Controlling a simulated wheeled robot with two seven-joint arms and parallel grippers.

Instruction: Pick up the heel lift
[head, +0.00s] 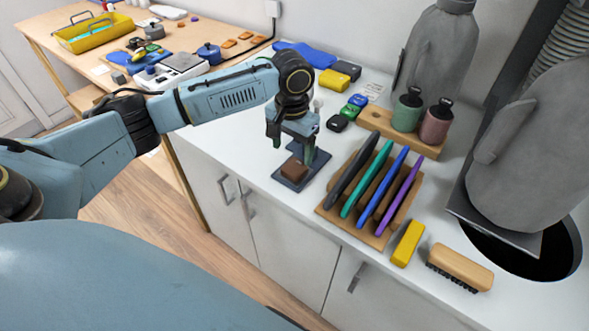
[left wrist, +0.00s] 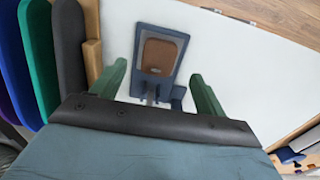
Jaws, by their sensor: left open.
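The heel lift, a small brown block (head: 295,171), lies on a dark blue stand (head: 286,183) on the white counter. In the left wrist view the brown block (left wrist: 159,56) sits at the far end of the blue stand (left wrist: 174,36). My left gripper (head: 293,150) points down above the stand, just behind the block in the head view. Its green fingers are spread and empty. In the left wrist view the block lies ahead of the gap between the fingertips (left wrist: 161,84), apart from both. My right gripper is not in view.
A wooden rack (head: 328,203) with several coloured insoles stands right of the stand. A yellow block (head: 408,243) and a brush (head: 460,267) lie farther right. Bottles in a wooden holder (head: 374,119) stand behind. The counter in front of the stand is narrow.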

